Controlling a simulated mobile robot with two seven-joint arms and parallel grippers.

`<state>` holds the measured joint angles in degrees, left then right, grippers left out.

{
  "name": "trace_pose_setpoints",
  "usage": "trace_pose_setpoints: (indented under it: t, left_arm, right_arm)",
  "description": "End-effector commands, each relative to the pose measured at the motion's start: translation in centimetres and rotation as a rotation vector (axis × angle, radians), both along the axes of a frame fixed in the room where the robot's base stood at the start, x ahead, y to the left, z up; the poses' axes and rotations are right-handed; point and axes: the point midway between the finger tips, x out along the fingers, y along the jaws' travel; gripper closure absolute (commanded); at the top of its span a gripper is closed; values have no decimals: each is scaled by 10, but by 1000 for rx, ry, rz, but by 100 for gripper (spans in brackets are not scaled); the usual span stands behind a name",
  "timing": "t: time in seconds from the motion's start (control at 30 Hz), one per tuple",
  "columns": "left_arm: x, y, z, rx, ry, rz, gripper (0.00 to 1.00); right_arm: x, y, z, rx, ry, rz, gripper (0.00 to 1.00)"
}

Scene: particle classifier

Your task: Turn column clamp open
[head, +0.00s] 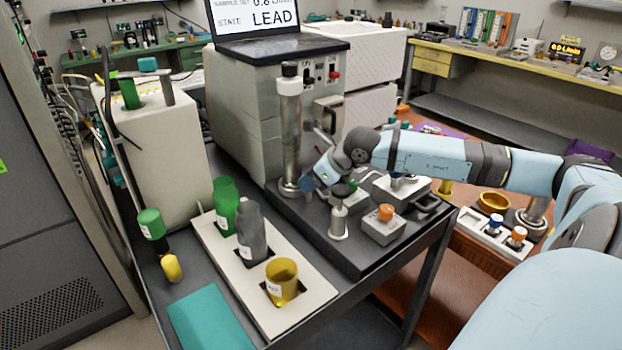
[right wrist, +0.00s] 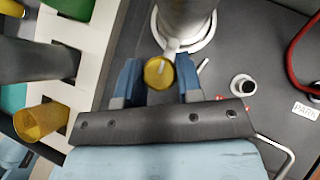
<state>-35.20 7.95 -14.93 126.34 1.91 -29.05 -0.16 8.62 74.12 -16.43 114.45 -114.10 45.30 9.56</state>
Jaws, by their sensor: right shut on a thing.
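The column (head: 290,130) is an upright silver cylinder with a dark cap, standing on the dark base plate in the head view. Its foot also shows in the right wrist view (right wrist: 187,14), with a pale ring around it. The column clamp (right wrist: 158,73) shows as a round yellow knob with a pale line, joined to the column side. My right gripper (right wrist: 158,80) is shut on this knob, one blue finger on each side. In the head view my right gripper (head: 313,183) is low beside the column and hides the knob. My left gripper is not in view.
A white rack (head: 225,262) with green and grey bottles and a yellow cup (head: 283,279) stands left of the base plate. A small metal bottle (head: 339,220) and an orange-knobbed block (head: 382,226) stand close to my right gripper. A teal mat (head: 208,318) lies in front.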

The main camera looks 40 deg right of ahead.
Motion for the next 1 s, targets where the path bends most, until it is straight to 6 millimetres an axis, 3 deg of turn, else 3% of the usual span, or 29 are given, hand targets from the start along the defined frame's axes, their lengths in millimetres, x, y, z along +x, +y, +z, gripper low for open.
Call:
trace_pose_setpoints:
  t: [0.37, 1.0]
  left_arm:
    - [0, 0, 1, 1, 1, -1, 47]
    - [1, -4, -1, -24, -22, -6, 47]
  right_arm:
    - [1, -2, 0, 4, 0, 166, 90]
    - [4, -3, 0, 3, -3, 720, 90]
